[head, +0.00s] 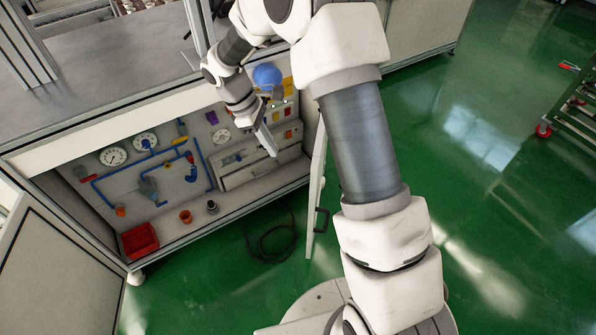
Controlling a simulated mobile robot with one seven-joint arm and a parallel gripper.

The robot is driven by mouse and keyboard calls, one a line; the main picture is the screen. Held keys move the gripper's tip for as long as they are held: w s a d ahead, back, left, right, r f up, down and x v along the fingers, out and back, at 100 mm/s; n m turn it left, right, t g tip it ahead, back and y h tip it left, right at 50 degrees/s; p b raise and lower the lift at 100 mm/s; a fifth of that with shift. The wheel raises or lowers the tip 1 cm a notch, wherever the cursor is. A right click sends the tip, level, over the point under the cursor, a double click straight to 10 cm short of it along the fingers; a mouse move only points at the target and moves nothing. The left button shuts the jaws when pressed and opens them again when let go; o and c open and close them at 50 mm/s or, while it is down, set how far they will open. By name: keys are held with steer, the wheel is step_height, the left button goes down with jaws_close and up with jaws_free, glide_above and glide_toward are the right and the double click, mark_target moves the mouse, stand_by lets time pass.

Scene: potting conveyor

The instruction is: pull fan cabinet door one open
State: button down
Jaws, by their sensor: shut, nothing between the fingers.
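The cabinet under the grey worktop stands open at its front. One white door (317,190) with a black handle (321,221) stands swung out at the cabinet's right side, seen nearly edge-on. Another white door (62,272) stands swung out at the left. I cannot tell which one is door one. My gripper (271,150) is shut and empty, in front of the right part of the cabinet opening. It is to the left of the right door and above its handle, apart from the handle. My arm hides part of the area right of that door.
Inside the cabinet are gauges (113,156), blue pipes, a drawer unit (262,168), a red bin (140,241) and an orange cup (186,216). A black cable (271,243) lies coiled on the green floor. A cart (575,115) stands far right; the floor before it is clear.

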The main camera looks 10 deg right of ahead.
steer(key=s+d+f+b, duration=0.3)
steer(key=d+f+b, duration=0.1)
steer(key=d+f, duration=0.3)
steer(key=shift+f, duration=1.35)
steer(key=shift+s+d, duration=0.1)
